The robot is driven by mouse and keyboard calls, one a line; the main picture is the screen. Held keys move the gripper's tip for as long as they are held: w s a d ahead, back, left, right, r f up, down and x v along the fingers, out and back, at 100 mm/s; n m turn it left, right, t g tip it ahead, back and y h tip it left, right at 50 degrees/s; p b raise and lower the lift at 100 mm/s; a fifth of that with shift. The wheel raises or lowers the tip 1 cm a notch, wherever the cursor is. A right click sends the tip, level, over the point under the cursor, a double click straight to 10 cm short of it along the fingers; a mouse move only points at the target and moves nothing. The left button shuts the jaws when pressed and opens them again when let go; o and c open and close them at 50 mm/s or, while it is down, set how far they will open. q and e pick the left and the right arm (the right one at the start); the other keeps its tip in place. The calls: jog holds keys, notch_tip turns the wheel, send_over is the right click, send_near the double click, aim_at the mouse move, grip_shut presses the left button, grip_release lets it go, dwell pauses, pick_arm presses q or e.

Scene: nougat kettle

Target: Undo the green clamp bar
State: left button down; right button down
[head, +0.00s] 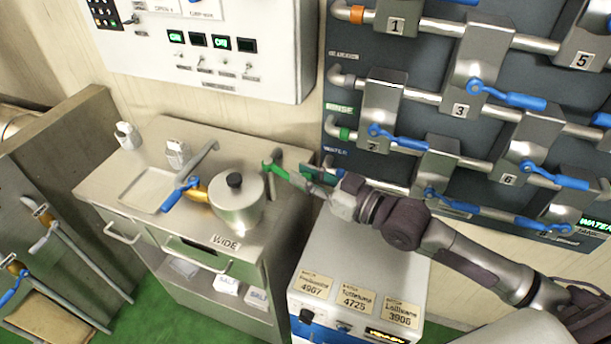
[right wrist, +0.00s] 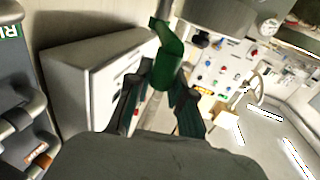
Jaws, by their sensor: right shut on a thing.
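The green clamp bar (head: 284,173) sits at the back right corner of the steel counter, behind and to the right of the kettle. In the right wrist view the green clamp bar (right wrist: 166,62) runs down between the fingers. My right gripper (head: 309,177) is shut on its near end, with a dark finger on each side; the fingers also show in the right wrist view (right wrist: 160,100). The bar's far end meets a grey post. My left gripper is not in view.
A steel kettle (head: 236,208) with a black knob stands on the counter (head: 130,165), beside a blue-handled tap (head: 180,190). A white machine (head: 350,262) with labels stands below my right arm. Pipes and blue valve levers (head: 515,99) cover the wall panel.

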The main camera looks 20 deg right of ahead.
jog(key=shift+w+r, duration=0.1)
jog(key=c, duration=1)
grip_release()
jog(key=shift+d, duration=0.1)
jog(key=shift+v, duration=6)
